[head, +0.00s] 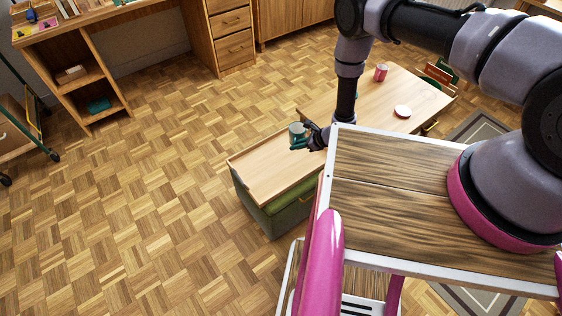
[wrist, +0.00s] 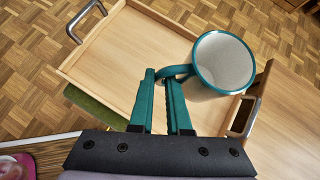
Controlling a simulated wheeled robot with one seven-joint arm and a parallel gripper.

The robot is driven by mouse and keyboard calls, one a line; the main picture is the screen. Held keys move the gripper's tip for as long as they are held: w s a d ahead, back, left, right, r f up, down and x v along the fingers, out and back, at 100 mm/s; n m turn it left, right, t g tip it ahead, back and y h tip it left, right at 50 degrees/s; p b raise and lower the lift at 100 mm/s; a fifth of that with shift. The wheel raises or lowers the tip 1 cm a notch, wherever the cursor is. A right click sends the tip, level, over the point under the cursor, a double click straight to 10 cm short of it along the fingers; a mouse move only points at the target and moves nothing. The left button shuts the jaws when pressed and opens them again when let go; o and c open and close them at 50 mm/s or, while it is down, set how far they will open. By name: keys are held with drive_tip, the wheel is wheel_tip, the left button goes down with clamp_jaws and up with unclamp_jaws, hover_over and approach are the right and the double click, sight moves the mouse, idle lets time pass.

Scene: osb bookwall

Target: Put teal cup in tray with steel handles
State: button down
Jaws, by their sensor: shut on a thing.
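The teal cup (wrist: 222,62) has a teal rim and a pale inside, and shows upright with its mouth up. My gripper (wrist: 168,74) is shut on the cup's handle; the cup stands out to the right of the teal fingertips. In the head view, the cup (head: 297,131) and my gripper (head: 306,139) are small, over the far right part of the tray (head: 262,170). The tray is light wood and empty where I see it. Steel handles (wrist: 86,20) show at its ends in the wrist view. The cup hides part of the tray's right edge there.
The tray rests on a green ottoman (head: 285,212). A wooden table (head: 360,100) adjoins it, with a red can (head: 381,72), a white round dish (head: 402,111) and a rack (head: 440,75). Parquet floor to the left is clear. A desk (head: 100,25) stands far left.

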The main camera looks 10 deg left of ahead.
drive_tip(key=s+a+f+n, duration=0.1)
drive_tip(key=s+a+f, duration=0.15)
drive_tip(key=a, duration=0.25)
hover_over(281, 173)
wheel_tip(281, 173, down, 4)
drive_tip(key=shift+g, duration=0.4)
drive_tip(key=shift+f, duration=2.4)
drive_tip(key=c, duration=0.9)
unclamp_jaws()
drive_tip(key=shift+f, duration=0.1)
drive_tip(key=v, duration=1.2)
drive_tip(key=shift+d, duration=0.15)
